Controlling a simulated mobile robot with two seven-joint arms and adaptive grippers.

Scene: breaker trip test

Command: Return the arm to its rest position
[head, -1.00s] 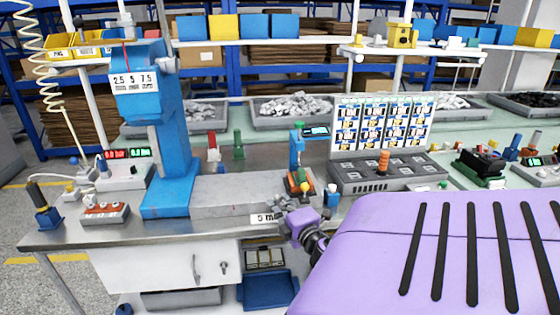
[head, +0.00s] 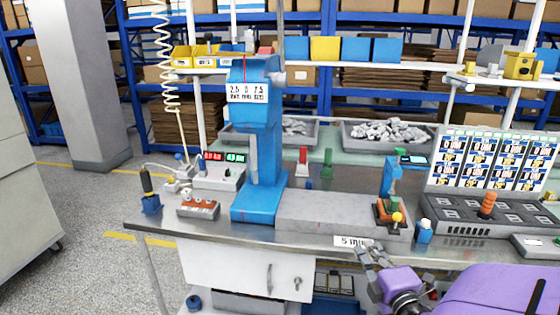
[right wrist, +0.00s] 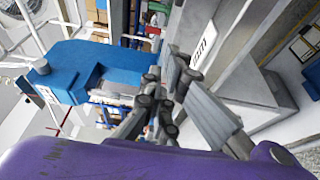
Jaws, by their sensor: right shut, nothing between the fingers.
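My right gripper (head: 366,254) is at the front edge of the metal bench (head: 160,224), just below and beside the white "5 mm" label (head: 353,241). Its grey fingers are shut with nothing between them. My purple right arm comes in from the lower right. In the right wrist view the gripper (right wrist: 160,92) shows its fingers together, with the label (right wrist: 204,44) and bench front beyond them. The blue test stand (head: 258,140) stands upright on the bench, apart from the gripper; it also shows in the right wrist view (right wrist: 75,70). My left gripper is not in view.
A small blue press (head: 391,180) with an orange and green piece stands behind the gripper. A dark breaker panel (head: 470,212) is to its right. A red-button box (head: 198,208) and digital meters (head: 222,172) are at left. The floor left of the bench is clear.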

